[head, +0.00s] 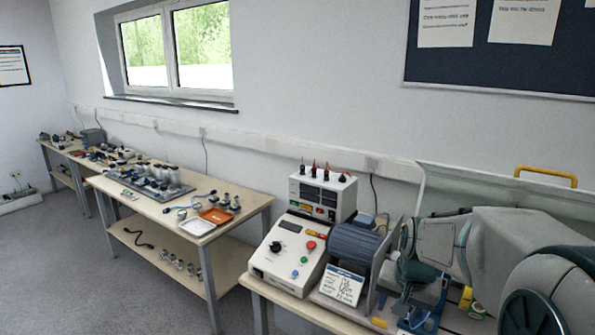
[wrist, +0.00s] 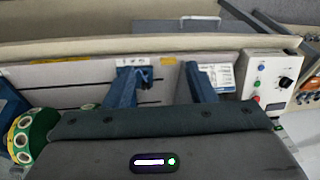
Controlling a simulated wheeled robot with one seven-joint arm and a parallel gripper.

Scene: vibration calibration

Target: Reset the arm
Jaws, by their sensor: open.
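My arm fills the right side of the head view, bent over the near bench. My gripper (wrist: 161,72) shows in the wrist view with its two blue fingers spread apart and nothing between them. It is above a pale surface with dark lines. In the head view its fingers are hard to make out among the arm links and bench items.
The near bench holds a control box (head: 288,253), a meter unit (head: 322,193), a motor (head: 355,245) and a card (head: 341,286). A green-yellow round object (wrist: 22,140) is left in the wrist view. A second bench (head: 150,203) holds trays; grey floor (head: 130,290) is clear.

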